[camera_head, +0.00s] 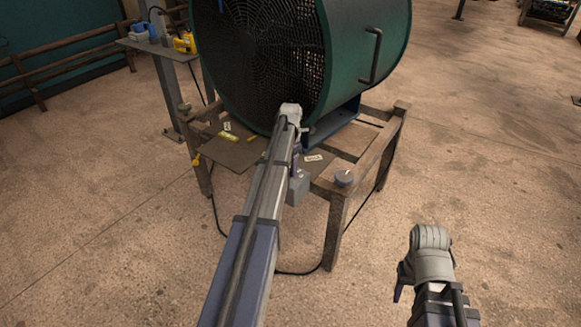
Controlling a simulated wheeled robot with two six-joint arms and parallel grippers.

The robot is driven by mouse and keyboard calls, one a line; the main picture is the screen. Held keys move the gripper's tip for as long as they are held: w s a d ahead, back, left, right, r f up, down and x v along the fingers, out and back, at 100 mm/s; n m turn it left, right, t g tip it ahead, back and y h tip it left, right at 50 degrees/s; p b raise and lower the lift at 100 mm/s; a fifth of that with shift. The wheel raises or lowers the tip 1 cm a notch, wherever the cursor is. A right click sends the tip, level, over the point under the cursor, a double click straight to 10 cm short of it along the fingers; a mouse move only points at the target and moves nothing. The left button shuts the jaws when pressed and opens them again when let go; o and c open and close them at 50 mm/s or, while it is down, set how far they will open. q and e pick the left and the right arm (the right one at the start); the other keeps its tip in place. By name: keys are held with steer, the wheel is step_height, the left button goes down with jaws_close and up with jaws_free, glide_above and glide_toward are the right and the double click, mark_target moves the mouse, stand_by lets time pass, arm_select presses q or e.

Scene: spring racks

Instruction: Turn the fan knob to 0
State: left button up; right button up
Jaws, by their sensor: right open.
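The large green drum fan (355,60) stands on a wooden-framed table, its mesh grille facing left. A grey box (299,188) shows at the table's near edge, partly behind my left arm. I cannot tell which of these carries the fan knob. My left gripper (296,163) points down just above the grey box; its fingers are mostly hidden, so contact and opening are unclear. My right gripper (402,286) is open and empty, low at the right, away from the table.
The wooden table (376,153) holds small labels and yellow pieces near the fan. A dark cable runs on the floor around its legs. A side stand with a yellow tool (185,43) is behind at the left. Open floor (490,160) lies to the right.

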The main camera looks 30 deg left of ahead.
arm_select(q)
steer(key=o, duration=0.4)
step_height(320, 180, up, 8)
steer(key=p, duration=0.8)
steer(key=shift+f, duration=0.1)
steer(key=s+d+r+m+p, duration=0.3)
steer(key=s+d+m, duration=0.2)
steer(key=d+m, duration=0.5)
steer(key=s+d+r+m+p, duration=0.2)
steer(key=s+d+m, duration=0.35)
steer(key=d, duration=0.75)
steer(key=s+d+r+m+p, duration=0.1)
steer(key=s+d+m, duration=0.3)
steer(key=s+m, duration=0.1)
steer(key=s+d+r+m+p, duration=0.2)
steer(key=s+d+m, duration=0.3)
steer(key=s+m, duration=0.1)
steer(key=s+d+r+m+y+p, duration=0.1)
steer(key=s+d+m, duration=0.4)
steer(key=m, duration=0.3)
steer(key=shift+s+d+r, duration=0.15)
steer(key=shift+s+r, duration=0.2)
steer(key=shift+r, duration=0.05)
